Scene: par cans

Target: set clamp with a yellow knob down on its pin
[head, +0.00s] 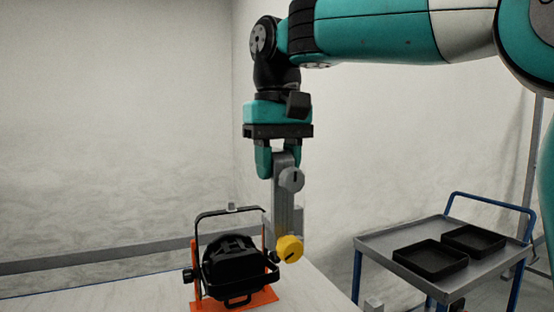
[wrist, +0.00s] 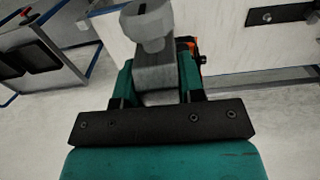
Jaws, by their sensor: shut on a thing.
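My gripper (head: 279,166) points down and is shut on the upper end of a grey clamp (head: 283,212), which hangs upright. A yellow knob (head: 289,249) is at the clamp's lower end and a grey knob (head: 292,179) near its top. The wrist view shows the clamp's grey body (wrist: 155,75) between the fingers; the yellow knob is hidden there. A black par can (head: 235,268) with a black yoke sits in an orange stand (head: 194,262), left of the clamp. A small light-grey piece (head: 231,206) tops the yoke; I cannot tell whether it is the pin.
The pale table (head: 320,292) carries the stand; its right part looks mostly clear. A blue-framed grey cart (head: 400,284) with two black trays (head: 430,260) stands at the right. A grey rail (head: 100,257) runs along the wall behind.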

